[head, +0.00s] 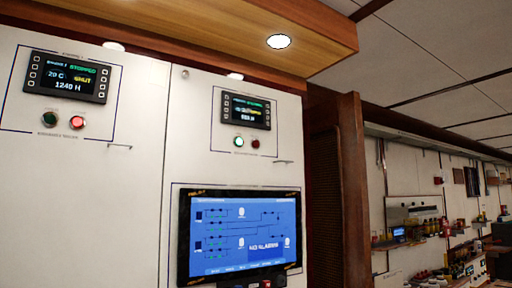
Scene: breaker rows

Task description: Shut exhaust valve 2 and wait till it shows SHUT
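A left cabinet panel carries a small dark display (66,77) with green STOPPED, yellow SHUT, 20 C and 1240 H on it. Below it are a dark green button (50,119) and a brighter red button (77,122). A right panel carries a similar display (246,110); its green and yellow text is too small to read surely. Below it are a bright whitish-green button (239,142) and a dark red button (255,143). I cannot read which panel is for exhaust valve 2. Neither of my grippers is in view.
A large blue screen (240,232) below the right display shows a line diagram and the words NO ALARMS. A wooden overhang (230,35) is above the cabinets. A brown post (352,190) stands to the right; beyond it is a wall with cluttered shelves.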

